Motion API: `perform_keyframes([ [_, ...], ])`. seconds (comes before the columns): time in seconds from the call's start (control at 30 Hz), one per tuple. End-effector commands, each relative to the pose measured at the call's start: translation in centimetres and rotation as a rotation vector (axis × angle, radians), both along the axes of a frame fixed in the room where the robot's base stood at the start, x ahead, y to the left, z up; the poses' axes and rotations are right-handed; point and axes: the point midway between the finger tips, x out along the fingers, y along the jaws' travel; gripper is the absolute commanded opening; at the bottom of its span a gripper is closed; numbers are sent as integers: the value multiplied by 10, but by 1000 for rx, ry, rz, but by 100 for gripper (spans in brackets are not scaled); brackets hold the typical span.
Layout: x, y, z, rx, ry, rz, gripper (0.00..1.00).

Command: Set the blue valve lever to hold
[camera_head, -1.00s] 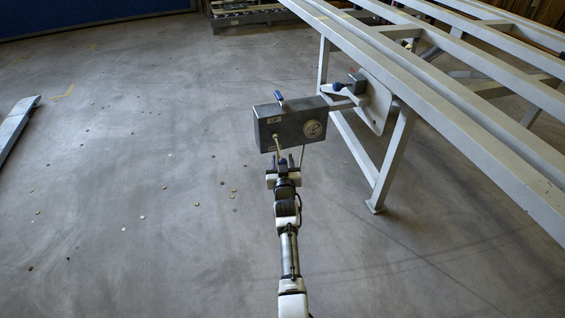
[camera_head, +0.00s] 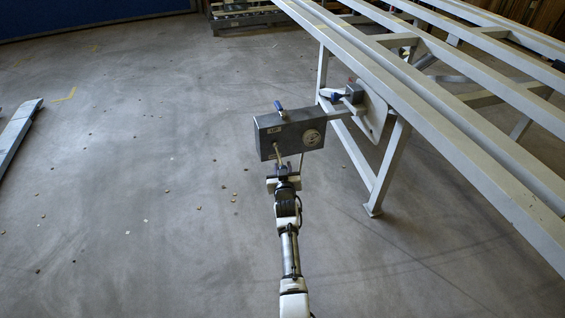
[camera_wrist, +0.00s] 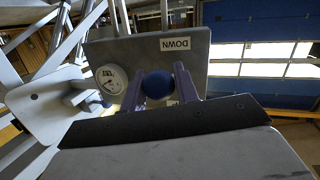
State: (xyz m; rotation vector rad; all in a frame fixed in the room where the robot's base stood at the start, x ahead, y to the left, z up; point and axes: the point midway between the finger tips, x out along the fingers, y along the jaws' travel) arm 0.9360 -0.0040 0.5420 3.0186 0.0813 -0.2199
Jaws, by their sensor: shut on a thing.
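The grey valve box (camera_head: 290,133) hangs on an arm beside the metal frame. It bears an "UP" label, a round dial and a thin brass-coloured lever rod (camera_head: 277,153) on its near side. My gripper (camera_head: 283,168) is at the lower end of this rod, just below the box. In the wrist view the purple fingers of my gripper (camera_wrist: 159,85) stand on both sides of a round blue knob (camera_wrist: 157,84) and are shut on it. A "DOWN" label shows upside down on the box (camera_wrist: 140,50) behind. The gripper hides the knob in the head view.
Another blue handle (camera_head: 280,108) stands on top of the box. A bracket plate (camera_head: 372,115) with a blue-ended part joins the large grey frame (camera_head: 440,110), whose legs stand at right. The floor (camera_head: 130,210) at left and front is open.

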Motion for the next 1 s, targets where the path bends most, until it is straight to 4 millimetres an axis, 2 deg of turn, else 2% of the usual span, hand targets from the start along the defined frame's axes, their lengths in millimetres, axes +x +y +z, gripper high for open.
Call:
perform_keyframes([
  [0.03, -1, -1, 12, -7, 27, 0, 0],
  [0.47, -6, -2, 28, -75, 235, 0, 0],
  [1.0, -6, -2, 39, -73, 222, 0, 0],
])
